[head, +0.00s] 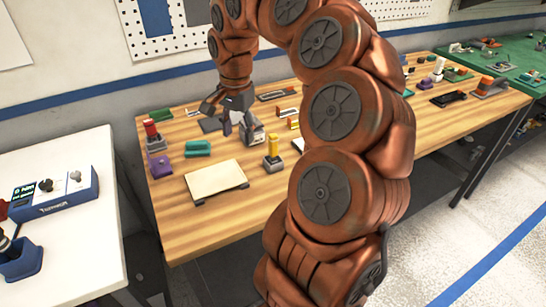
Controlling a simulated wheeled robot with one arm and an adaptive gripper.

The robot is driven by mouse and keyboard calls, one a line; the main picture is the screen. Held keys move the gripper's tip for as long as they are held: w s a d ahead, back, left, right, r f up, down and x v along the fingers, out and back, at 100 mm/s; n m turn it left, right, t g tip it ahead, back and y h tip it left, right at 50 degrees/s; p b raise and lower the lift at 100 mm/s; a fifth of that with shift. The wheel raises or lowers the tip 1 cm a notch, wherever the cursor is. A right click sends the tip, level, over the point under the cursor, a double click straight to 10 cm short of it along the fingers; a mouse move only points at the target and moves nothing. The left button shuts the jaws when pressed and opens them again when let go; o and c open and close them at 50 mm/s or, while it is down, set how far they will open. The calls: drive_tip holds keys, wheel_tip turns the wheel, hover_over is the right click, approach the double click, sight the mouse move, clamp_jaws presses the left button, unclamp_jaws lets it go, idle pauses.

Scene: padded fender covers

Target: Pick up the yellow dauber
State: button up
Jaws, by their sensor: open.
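The yellow dauber (273,151) appears to be the small upright piece with a yellow body and a grey base on the wooden bench. It stands just right of a cream board. My gripper (243,136) is open and points down over the bench, behind and left of the dauber in the picture. They look apart, but I cannot tell the exact gap or height. Nothing is visible between the fingers. My copper arm hides part of the bench to the right of the dauber.
The cream board (216,179) lies in front of my gripper. A teal block (198,148), a purple block (160,166) and a red-topped piece (152,131) stand to the left. Several small items lie further right. The wooden bench's (200,228) front left is clear.

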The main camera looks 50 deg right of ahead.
sight(273, 148)
drive_tip(key=d+f+m, duration=0.1)
drive_tip(key=d+m, duration=0.1)
drive_tip(key=d, duration=0.2)
drive_tip(key=d+f+m+b, duration=0.1)
drive_tip(key=d+f+m, duration=0.1)
drive_tip(key=d, duration=0.2)
drive_tip(key=d+f+m, duration=0.1)
drive_tip(key=d+m, duration=0.1)
drive_tip(key=d, duration=0.2)
drive_tip(key=shift+s+f+m, duration=0.2)
drive_tip(key=shift+f+m, duration=0.1)
drive_tip(key=shift+s+d+f, duration=0.1)
drive_tip(key=shift+f, duration=0.35)
drive_tip(key=shift+f+p, duration=1.4)
drive_tip(key=shift+f, duration=2)
clamp_jaws()
